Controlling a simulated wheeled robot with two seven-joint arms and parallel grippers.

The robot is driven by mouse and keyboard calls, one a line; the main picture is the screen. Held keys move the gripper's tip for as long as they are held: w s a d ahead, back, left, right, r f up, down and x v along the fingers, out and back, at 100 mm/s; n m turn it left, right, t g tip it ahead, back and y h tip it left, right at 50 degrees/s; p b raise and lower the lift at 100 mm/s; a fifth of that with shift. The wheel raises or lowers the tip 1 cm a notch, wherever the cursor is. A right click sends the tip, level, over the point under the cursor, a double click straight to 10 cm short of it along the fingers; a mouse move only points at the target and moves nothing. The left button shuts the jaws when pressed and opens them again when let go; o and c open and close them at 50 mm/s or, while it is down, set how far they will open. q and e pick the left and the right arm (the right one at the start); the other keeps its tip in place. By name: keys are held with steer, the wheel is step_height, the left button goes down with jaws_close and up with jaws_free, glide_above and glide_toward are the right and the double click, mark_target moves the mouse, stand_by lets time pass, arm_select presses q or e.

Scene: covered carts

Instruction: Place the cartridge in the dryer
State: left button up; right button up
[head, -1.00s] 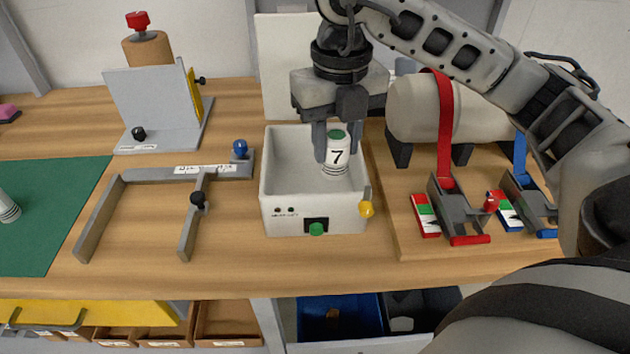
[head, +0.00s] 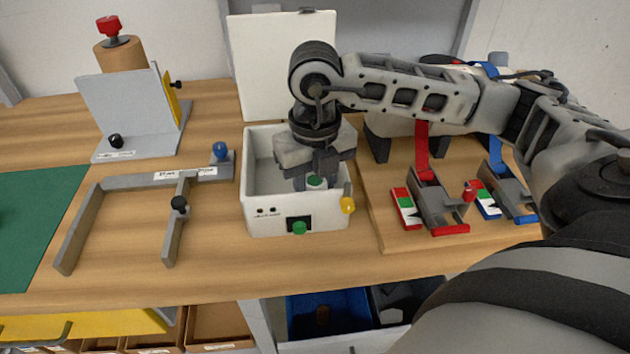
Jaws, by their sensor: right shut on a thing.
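My left gripper is not in view.
A grey frame (head: 80,228) with black and blue knobs lies left of the dryer. A grey angled stand (head: 125,110) is behind it. Red and blue clamps (head: 437,205) sit on a wooden board at right. A green mat (head: 40,225) is at far left.

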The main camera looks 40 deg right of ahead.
mark_target(315, 181)
steer(key=o, duration=0.7)
steer(key=shift+f, duration=0.1)
steer(key=shift+r, duration=0.2)
step_height(315, 181, up, 11)
steer(key=shift+f, duration=0.15)
steer(key=shift+r, duration=0.7)
steer(key=shift+f, duration=0.1)
